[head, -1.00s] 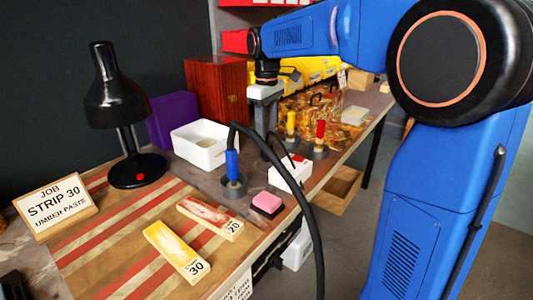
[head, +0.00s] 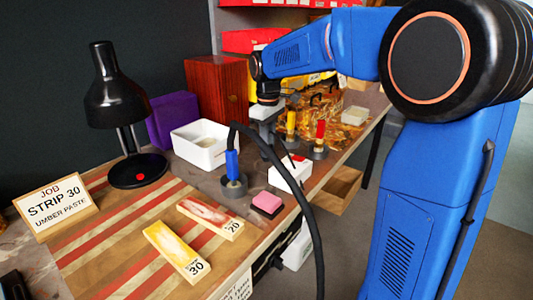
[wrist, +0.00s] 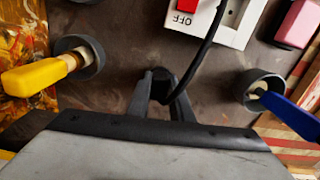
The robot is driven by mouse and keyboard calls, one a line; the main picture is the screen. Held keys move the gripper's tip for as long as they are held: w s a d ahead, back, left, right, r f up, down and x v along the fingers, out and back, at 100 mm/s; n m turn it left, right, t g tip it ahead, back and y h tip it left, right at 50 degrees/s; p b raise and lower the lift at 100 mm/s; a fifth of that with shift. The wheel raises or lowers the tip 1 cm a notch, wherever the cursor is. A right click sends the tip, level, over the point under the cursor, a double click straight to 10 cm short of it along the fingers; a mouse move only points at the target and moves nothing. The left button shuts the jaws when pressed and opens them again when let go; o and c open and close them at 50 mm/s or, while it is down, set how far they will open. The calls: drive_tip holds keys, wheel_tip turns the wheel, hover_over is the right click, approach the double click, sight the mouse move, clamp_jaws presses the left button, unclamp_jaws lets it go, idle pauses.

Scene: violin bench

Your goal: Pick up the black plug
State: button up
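The black plug (wrist: 162,84) is a small dark piece near the middle of the wrist view, on the dark bench top. A thin black cord runs from it up past the white switch box (wrist: 222,17), which has a red OFF switch. My gripper (wrist: 160,92) is over the plug, one finger on each side. The fingers are apart; I cannot tell whether either touches the plug. In the head view my gripper (head: 267,135) is low over the bench behind the switch box (head: 290,175), and the plug cannot be made out there.
Grey holders stand on both sides of my gripper, with a yellow handle (wrist: 30,78) at left and a blue handle (wrist: 290,113) at right. A pink block (head: 267,203), white bin (head: 200,150) and black lamp (head: 115,100) stand nearby. A thick black cable (head: 312,215) arcs in front.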

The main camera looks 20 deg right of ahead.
clamp_jaws()
wheel_tip(320, 180, up, 10)
idle(0.5)
idle(0.6)
